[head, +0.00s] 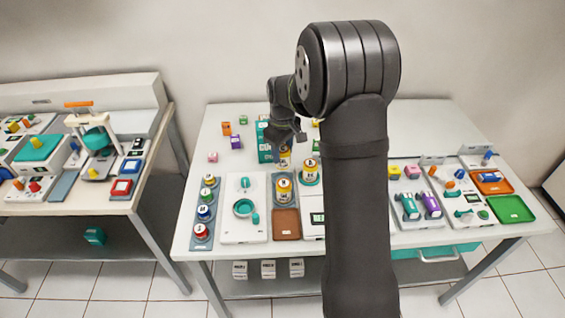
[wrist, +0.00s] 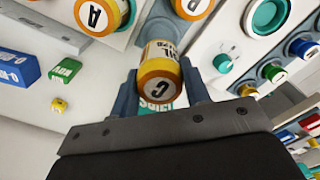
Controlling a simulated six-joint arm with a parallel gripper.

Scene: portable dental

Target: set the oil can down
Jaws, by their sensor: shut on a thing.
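My gripper (head: 286,143) is shut on an oil can (wrist: 160,68) in the wrist view. The can is orange and white, with "OIL" lettering on its side and a round "C" mark on its end. In the head view the held can (head: 285,160) shows in part below the gripper, beside a teal box; whether it touches the table is hard to tell. Two similar cans stand close by: one marked A (wrist: 98,12) and another (wrist: 193,5) at the top edge of the wrist view. The head view also shows them, at the right (head: 310,171) and in front (head: 284,188).
My arm hides the table's middle. A second bench stands left.

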